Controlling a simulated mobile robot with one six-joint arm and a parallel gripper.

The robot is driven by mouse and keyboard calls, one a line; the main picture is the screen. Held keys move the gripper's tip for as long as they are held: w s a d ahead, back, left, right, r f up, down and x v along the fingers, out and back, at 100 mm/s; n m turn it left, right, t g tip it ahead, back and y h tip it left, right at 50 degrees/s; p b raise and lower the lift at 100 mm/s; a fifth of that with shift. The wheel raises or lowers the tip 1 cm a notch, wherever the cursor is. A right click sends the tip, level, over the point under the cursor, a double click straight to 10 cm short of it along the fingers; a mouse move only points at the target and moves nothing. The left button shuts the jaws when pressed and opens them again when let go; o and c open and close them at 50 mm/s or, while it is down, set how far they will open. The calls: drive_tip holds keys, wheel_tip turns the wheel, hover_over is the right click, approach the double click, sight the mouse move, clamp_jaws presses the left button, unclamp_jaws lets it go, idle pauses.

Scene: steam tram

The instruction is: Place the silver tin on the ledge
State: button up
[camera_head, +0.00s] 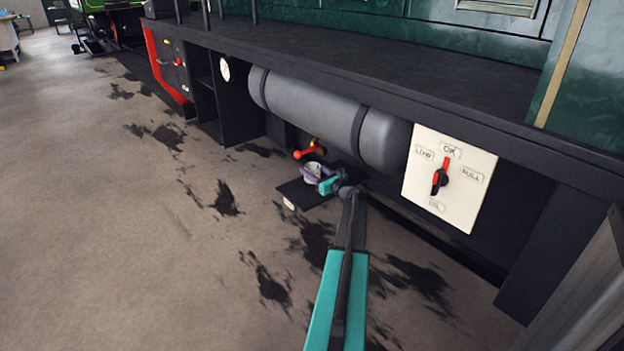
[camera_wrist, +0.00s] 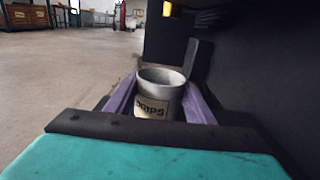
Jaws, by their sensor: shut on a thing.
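The silver tin (camera_wrist: 152,108) is a small open-topped can with a "DRIPS" label facing the wrist camera. It stands upright between the purple fingers of my gripper (camera_wrist: 161,98), which is shut on it. In the head view the tin (camera_head: 312,168) and my gripper (camera_head: 318,178) are low beside the tram, under the grey cylinder. A dark flat ledge (camera_head: 298,194) with a small pale label on its front lies just below them. I cannot tell whether the tin touches the ledge.
A red-handled valve (camera_head: 306,153) with a brass part sits just behind the tin. The grey cylinder (camera_head: 315,112) and a white dial panel (camera_head: 449,178) are above and to the right. Oil-stained floor (camera_head: 120,240) is open at left.

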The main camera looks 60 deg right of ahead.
drive_tip(key=shift+f+b, duration=1.1)
drive_tip(key=shift+f, duration=0.65)
drive_tip(key=shift+f, duration=0.1)
drive_tip(key=o, duration=1.1)
drive_tip(key=shift+s+a+r+p, duration=0.2)
drive_tip(key=shift+s+a+p, duration=0.1)
drive_tip(key=shift+s, duration=0.35)
drive_tip(key=p+v, duration=0.3)
drive_tip(key=v, duration=0.7)
drive_tip(key=shift+s, duration=0.35)
drive_tip(key=shift+a, duration=0.15)
